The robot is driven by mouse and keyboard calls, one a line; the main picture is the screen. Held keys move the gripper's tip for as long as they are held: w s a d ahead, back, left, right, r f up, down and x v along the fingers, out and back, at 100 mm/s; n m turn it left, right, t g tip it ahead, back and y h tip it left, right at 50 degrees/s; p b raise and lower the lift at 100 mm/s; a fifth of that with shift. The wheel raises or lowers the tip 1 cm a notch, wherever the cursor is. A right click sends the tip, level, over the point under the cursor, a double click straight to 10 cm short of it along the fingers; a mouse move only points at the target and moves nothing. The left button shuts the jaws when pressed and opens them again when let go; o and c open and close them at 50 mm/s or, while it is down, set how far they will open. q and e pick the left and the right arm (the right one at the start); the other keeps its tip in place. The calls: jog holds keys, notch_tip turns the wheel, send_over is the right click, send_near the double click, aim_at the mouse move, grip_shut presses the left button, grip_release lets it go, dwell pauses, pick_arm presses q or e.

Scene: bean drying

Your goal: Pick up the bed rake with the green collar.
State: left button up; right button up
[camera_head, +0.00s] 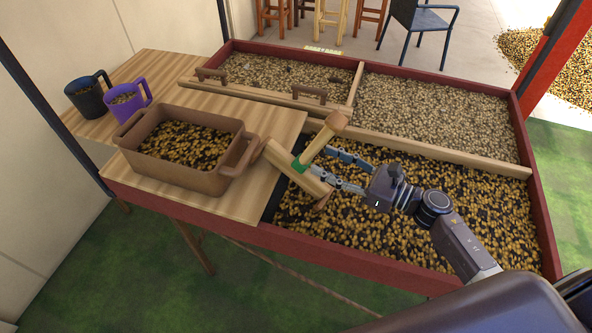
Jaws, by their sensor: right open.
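The wooden bed rake with the green collar (300,164) lies at the right edge of the wooden board, partly over the dark beans. Its short handle with a round knob (337,121) points up and to the right. Its light wooden head (290,172) slants down to the right. My right gripper (318,158) is open, with its two fingertips close to the rake's handle, near the collar. I cannot tell whether they touch it. My left gripper is not in view.
A brown bin (180,180) of beans stands on the board (235,203) left of the rake. A black mug (86,99) and a purple mug (126,103) stand behind it. A wooden divider (440,147) crosses the red-rimmed bed (541,205). A chair and stools stand beyond.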

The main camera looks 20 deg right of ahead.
aim_at(309, 164)
notch_tip(309, 164, down, 2)
jog(key=shift+f+b, duration=0.1)
jog(key=shift+b, duration=0.45)
jog(key=shift+w+a+f+b, duration=0.15)
jog(key=shift+f+b, duration=0.55)
jog(key=shift+b, duration=0.05)
jog(key=shift+w+a+r, duration=0.1)
jog(key=shift+w+a, duration=0.15)
jog(key=shift+w, duration=0.1)
jog(key=p+x, duration=0.3)
jog(key=x, duration=0.3)
jog(key=shift+a+p, duration=0.35)
jog(key=shift+w+a, duration=0.2)
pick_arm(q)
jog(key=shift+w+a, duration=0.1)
pick_arm(e)
jog(key=shift+c, duration=0.4)
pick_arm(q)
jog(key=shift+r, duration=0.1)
pick_arm(e)
grip_shut()
